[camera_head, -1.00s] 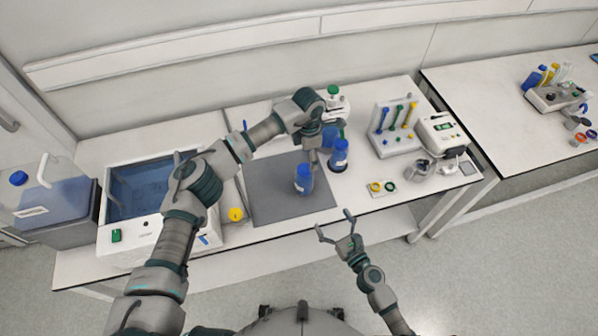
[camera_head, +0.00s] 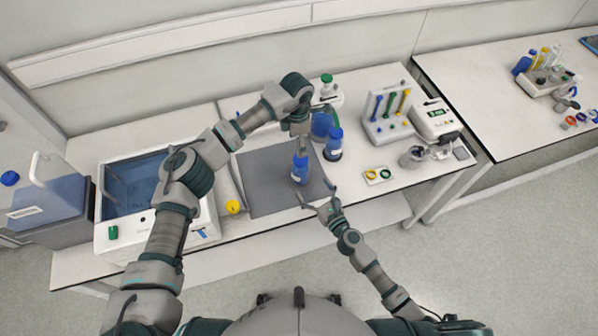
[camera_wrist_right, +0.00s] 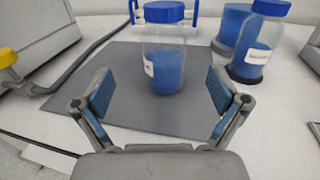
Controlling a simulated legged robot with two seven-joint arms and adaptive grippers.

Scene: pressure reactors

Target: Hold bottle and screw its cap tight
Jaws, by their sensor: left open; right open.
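A clear bottle with blue contents and a blue cap (camera_head: 300,170) stands upright on the grey mat (camera_head: 262,190). In the right wrist view the bottle (camera_wrist_right: 165,68) is ahead, centred between the open fingers, its blue cap on top. My right gripper (camera_head: 316,194) is open and empty, in front of the bottle at the mat's near edge; its fingers also show in the right wrist view (camera_wrist_right: 158,97). My left gripper (camera_head: 300,142) points down above and behind the bottle, its fingers partly hidden; blue finger parts show behind the cap in the right wrist view (camera_wrist_right: 163,14).
A second blue-capped bottle (camera_head: 333,145) and a larger blue container stand right of the mat. A tube rack (camera_head: 386,112) and a small tray with coloured rings (camera_head: 378,175) lie further right. A blue-lidded bath (camera_head: 135,190) is at left.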

